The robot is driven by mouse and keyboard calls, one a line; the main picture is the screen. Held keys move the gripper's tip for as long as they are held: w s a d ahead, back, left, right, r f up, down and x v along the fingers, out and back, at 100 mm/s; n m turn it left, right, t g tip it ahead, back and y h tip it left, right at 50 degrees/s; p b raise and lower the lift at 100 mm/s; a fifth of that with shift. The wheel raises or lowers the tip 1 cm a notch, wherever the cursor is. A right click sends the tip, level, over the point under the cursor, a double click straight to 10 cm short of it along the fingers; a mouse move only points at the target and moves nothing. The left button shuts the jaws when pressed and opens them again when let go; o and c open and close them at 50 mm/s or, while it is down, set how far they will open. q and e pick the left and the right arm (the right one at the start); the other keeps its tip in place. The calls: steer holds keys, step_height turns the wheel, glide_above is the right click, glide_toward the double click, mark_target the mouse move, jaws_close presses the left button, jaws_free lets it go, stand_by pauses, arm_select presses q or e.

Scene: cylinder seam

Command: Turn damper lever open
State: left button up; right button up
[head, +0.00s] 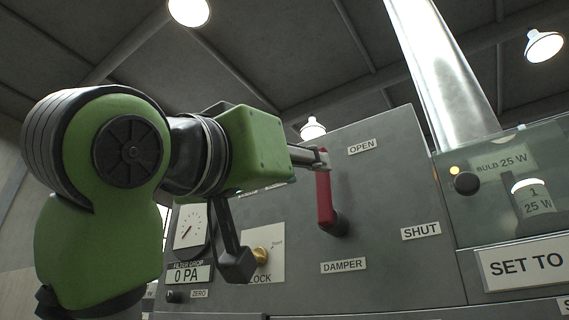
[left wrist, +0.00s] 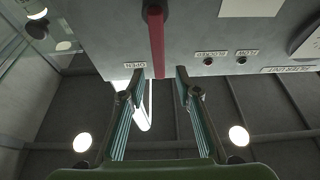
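The red damper lever (head: 325,198) stands nearly upright on the grey panel, its dark pivot at the lower end, above the DAMPER label (head: 344,266). The OPEN label (head: 361,146) is up and right of its top; the SHUT label (head: 421,231) is to the right of the pivot. My left gripper (head: 322,158) is at the lever's top end. In the left wrist view my left gripper (left wrist: 161,74) is open, with one finger on each side of the red lever (left wrist: 157,38) and gaps visible between. My right gripper is not in view.
A dial gauge (head: 190,227) and a brass knob (head: 261,255) sit on the panel at lower left, partly behind my left arm. A glass-fronted box (head: 510,185) with a dark knob (head: 467,183) is at right. A shiny metal duct (head: 445,75) rises behind the panel.

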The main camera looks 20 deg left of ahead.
arm_select(q)
steer(key=shift+v, duration=2.25)
